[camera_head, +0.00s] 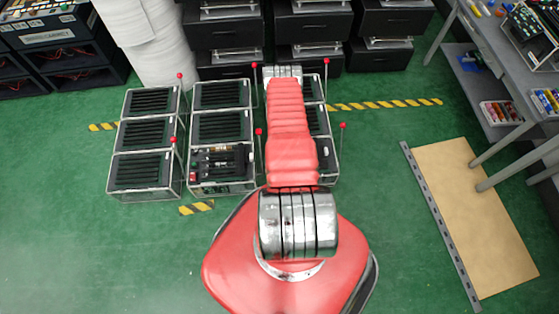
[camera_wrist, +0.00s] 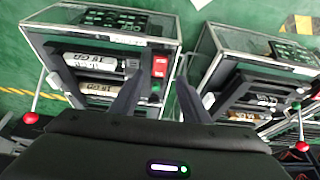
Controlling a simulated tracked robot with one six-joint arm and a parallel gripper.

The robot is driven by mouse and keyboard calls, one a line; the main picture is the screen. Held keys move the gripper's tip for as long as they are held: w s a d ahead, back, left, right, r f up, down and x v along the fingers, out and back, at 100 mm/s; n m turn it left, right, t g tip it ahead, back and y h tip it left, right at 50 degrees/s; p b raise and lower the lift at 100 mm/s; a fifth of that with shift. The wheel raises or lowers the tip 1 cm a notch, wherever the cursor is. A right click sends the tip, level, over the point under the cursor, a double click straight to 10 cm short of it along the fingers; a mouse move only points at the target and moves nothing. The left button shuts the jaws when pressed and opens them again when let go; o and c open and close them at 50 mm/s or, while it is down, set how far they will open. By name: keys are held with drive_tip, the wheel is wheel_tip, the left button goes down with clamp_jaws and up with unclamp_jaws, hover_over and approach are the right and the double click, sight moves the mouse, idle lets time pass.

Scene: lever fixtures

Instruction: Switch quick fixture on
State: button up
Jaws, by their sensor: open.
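Metal-framed fixtures with dark slatted tops stand in rows on the green floor, among them a left one (camera_head: 140,170) and a middle one (camera_head: 222,172) with its inside parts showing. Thin levers with red ball knobs (camera_head: 258,131) rise beside them. I cannot tell which is the quick fixture. In the wrist view, a near fixture (camera_wrist: 105,25) has labelled cylinders and a red switch (camera_wrist: 160,67); a lever with a red knob (camera_wrist: 30,117) is at its left. My gripper (camera_wrist: 160,92) is open, its two dark fingers apart in front of this fixture, with nothing seen between them.
Another fixture (camera_wrist: 265,50) stands at the right in the wrist view, with a red-knobbed lever (camera_wrist: 302,146) near it. My red arm hides part of the right fixture row. Black drawers (camera_head: 225,30) stand behind, a grey workbench (camera_head: 500,75) at right. Green floor is clear at left.

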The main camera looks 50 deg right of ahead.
drive_tip(key=shift+x, duration=3.65)
drive_tip(key=shift+c, duration=0.2)
